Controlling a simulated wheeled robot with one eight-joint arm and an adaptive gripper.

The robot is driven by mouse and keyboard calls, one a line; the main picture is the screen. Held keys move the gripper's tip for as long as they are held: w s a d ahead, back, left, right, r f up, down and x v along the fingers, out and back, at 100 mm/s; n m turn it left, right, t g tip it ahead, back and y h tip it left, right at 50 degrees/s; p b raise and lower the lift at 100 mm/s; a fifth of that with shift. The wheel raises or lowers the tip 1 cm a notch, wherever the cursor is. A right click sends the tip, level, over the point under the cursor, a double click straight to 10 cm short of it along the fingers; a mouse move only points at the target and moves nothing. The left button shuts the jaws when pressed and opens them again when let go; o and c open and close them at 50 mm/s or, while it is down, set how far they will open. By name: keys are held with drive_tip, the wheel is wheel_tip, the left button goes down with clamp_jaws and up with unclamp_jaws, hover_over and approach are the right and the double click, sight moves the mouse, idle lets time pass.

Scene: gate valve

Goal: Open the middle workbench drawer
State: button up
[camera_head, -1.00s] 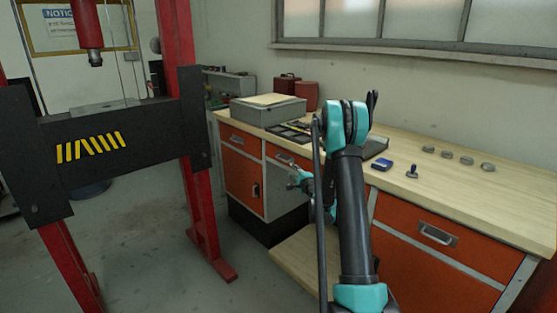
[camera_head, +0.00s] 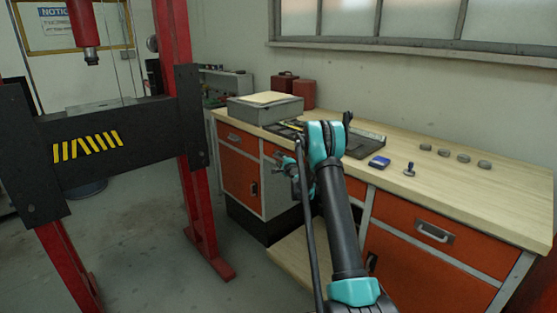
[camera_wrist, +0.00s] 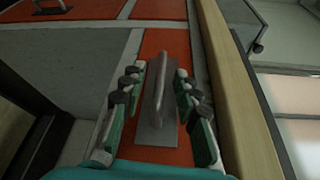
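The middle drawer's orange front (camera_wrist: 165,42) fills the centre of the wrist view. Its metal bar handle (camera_wrist: 158,85) on a grey plate lies between the two fingers of my gripper (camera_wrist: 158,82). The fingers are apart, one on each side of the handle, with visible gaps. I cannot tell how deep the handle sits between them. In the head view my gripper (camera_head: 288,165) is in front of the middle drawer (camera_head: 270,149), hiding its handle. The drawer looks closed.
The wooden workbench top (camera_head: 470,200) runs above the drawers, with a blue box (camera_head: 379,162) and small parts on it. Drawers with handles flank the middle one, left (camera_head: 236,138) and right (camera_head: 434,232). A red press frame (camera_head: 195,200) stands left, with open floor between.

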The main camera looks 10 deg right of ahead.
drive_tip(key=shift+w+a, duration=0.2)
drive_tip(key=shift+w, duration=0.5)
drive_tip(key=shift+c, duration=0.5)
clamp_jaws()
